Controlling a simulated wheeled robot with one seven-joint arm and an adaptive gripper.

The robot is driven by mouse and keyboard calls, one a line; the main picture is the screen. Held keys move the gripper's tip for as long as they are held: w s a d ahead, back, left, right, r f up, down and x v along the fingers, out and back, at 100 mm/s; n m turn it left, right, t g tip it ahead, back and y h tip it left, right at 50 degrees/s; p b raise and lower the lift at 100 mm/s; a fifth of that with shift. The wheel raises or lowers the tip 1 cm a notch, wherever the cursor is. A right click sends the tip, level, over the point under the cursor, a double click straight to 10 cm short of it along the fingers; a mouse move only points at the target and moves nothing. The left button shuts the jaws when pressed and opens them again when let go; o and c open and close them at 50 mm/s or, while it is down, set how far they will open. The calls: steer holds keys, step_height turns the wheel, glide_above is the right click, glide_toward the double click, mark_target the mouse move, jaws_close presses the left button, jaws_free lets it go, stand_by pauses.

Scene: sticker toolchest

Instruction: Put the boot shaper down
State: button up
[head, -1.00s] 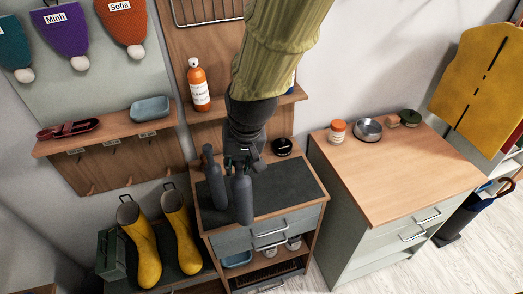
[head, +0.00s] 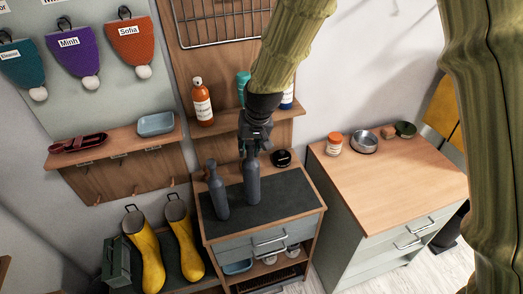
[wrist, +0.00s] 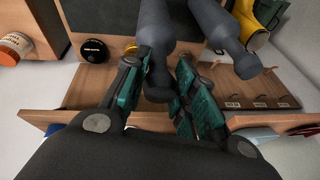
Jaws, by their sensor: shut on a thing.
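Two dark grey, bottle-shaped boot shapers are at the small cabinet with the dark top mat (head: 290,192). My gripper (head: 254,150) is shut on the upper end of the right boot shaper (head: 252,182), which is upright over the mat. I cannot tell whether its base touches the mat. The other boot shaper (head: 217,192) stands free to its left, close beside it. In the wrist view, the held shaper (wrist: 157,45) runs between my teal-padded fingers (wrist: 160,90), and the other shaper (wrist: 222,28) is apart at the right.
A shelf with an orange bottle (head: 202,105) is above. Yellow boots (head: 148,258) stand at the left. The wooden counter (head: 390,190) at the right is mostly clear. The mat's right part is free.

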mark_target(252, 152)
steer(key=shift+d+f+p, duration=0.3)
steer(key=shift+f+p, duration=0.1)
steer(key=shift+f, duration=0.2)
steer(key=shift+a+f+p, duration=0.15)
steer(key=shift+f+p, duration=0.1)
steer(key=shift+f, duration=0.3)
steer(key=shift+a+f+p, duration=0.15)
steer(key=shift+f+p, duration=0.1)
steer(key=shift+f, duration=0.25)
steer(key=shift+d, duration=0.15)
steer(key=shift+f, duration=0.15)
steer(key=o, duration=0.9)
steer(key=shift+c, duration=0.2)
